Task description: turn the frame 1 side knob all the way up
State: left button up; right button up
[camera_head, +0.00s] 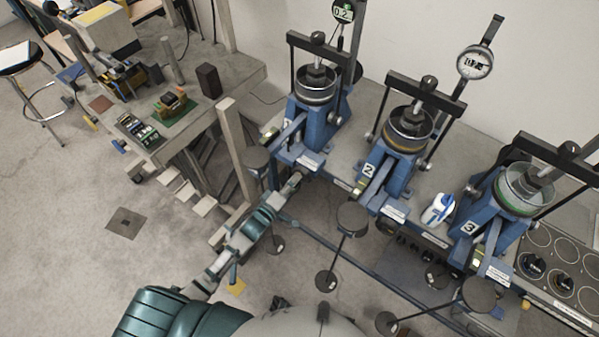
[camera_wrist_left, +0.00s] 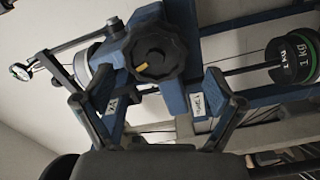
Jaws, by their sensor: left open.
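Frame 1 (camera_head: 322,126) is the leftmost blue lever frame in the head view, with a black crossbar and a round cylinder on top. Its side knob (camera_wrist_left: 165,48) is a black lobed knob with a yellow mark at its lower left, in the upper middle of the left wrist view. I cannot make the knob out in the head view. My left gripper (camera_head: 296,179) is at the front of frame 1. In the left wrist view its fingers (camera_wrist_left: 158,100) are spread apart and empty, with the knob beyond and above the gap. My right gripper is not in view.
Black discs on arms, such as one disc (camera_head: 352,218), stick out in front. A 1 KG weight (camera_wrist_left: 300,57) sits right of the knob.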

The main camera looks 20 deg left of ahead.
pick_arm(q)
jog(key=s, duration=0.1)
jog(key=n, duration=1.1)
send_near(301, 181)
notch_tip(301, 181, up, 2)
jog(key=w, duration=0.1)
jog(key=x, duration=0.9)
jog(key=shift+w+d+r, duration=0.1)
jog(key=shift+w, duration=0.25)
jog(key=shift+d, duration=0.1)
jog(key=shift+c, duration=1.2)
jog(key=c, duration=1.3)
jog(key=shift+c, duration=0.2)
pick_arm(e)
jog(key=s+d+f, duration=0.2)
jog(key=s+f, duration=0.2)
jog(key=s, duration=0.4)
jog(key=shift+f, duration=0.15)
